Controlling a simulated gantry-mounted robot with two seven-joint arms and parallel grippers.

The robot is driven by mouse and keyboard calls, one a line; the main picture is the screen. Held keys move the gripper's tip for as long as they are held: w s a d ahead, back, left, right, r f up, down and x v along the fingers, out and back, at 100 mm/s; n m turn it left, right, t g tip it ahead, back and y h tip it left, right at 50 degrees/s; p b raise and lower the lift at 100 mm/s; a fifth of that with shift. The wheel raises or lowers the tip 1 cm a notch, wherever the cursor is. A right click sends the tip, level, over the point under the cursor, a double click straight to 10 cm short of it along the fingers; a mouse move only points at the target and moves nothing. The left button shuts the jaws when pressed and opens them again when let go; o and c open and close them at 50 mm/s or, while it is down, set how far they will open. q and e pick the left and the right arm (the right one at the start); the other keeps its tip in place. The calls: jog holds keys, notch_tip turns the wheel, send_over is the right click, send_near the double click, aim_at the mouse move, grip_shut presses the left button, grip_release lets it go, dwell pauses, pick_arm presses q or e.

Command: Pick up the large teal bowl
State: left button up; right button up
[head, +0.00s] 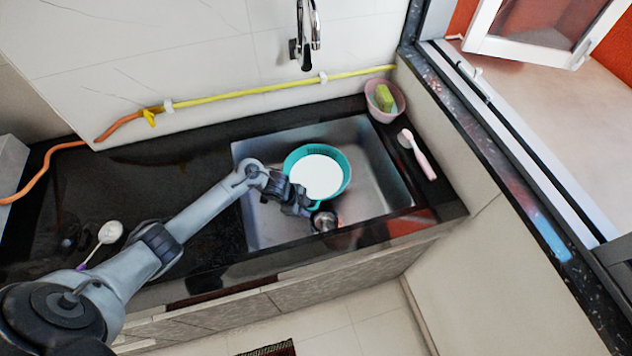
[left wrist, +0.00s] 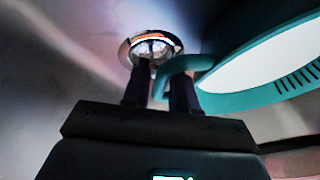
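The large teal bowl (head: 345,167) sits in the metal sink, with a round white surface filling most of its inside. It also shows at the right of the left wrist view (left wrist: 240,97), where its rim carries a teal loop handle. My left gripper (head: 309,209) is at the bowl's near side. In the left wrist view its two dark fingers (left wrist: 160,88) stand close together, one on each side of the loop's left bar, which fills the narrow gap. It looks shut on this handle; contact is partly hidden. My right gripper is not in view.
The metal sink (head: 380,195) surrounds the bowl, with a round drain fitting (head: 324,221) near the gripper. A faucet (head: 305,40) hangs above. A pink bowl (head: 398,104) with a green sponge and a pink brush (head: 420,160) lie right. A spoon-like utensil (head: 108,233) lies left.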

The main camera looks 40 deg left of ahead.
pick_arm(q)
jog(key=shift+x, duration=0.8)
grip_shut()
jog(key=shift+r, duration=0.65)
notch_tip(320, 180, up, 9)
jog(key=p, duration=0.3)
jog(key=shift+f, duration=0.1)
